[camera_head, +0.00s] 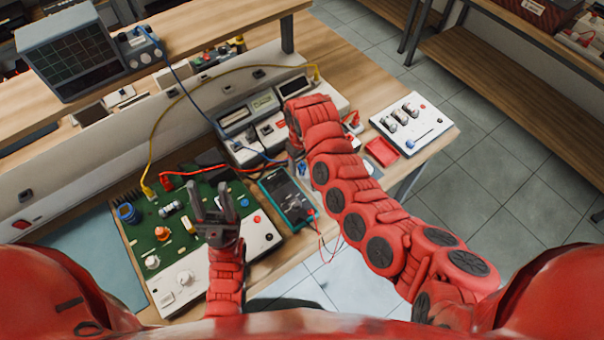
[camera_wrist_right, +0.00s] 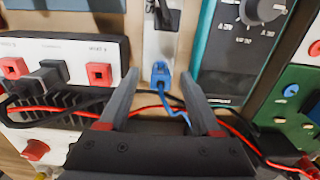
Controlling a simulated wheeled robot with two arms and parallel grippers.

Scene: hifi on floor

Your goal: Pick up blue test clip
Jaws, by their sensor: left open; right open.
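The blue test clip (camera_wrist_right: 160,74) shows in the right wrist view, at the lower end of a grey metal strip, with a blue lead (camera_wrist_right: 175,106) running down from it. My right gripper (camera_wrist_right: 160,82) is open, one finger on each side of the clip, with a visible gap to both; I cannot tell the depth between them. In the head view my right arm largely hides this spot; the blue lead (camera_head: 198,103) runs down towards it from a small grey box. My left gripper (camera_head: 227,204) is open and empty above the green circuit board (camera_head: 182,258).
A teal multimeter (camera_head: 288,200) lies beside my right gripper. A white instrument panel (camera_head: 238,150) stands behind, with red and yellow leads nearby. A white switch box (camera_head: 407,123) and red tray (camera_head: 381,152) sit near the bench's right end. An oscilloscope (camera_head: 72,52) stands on the shelf.

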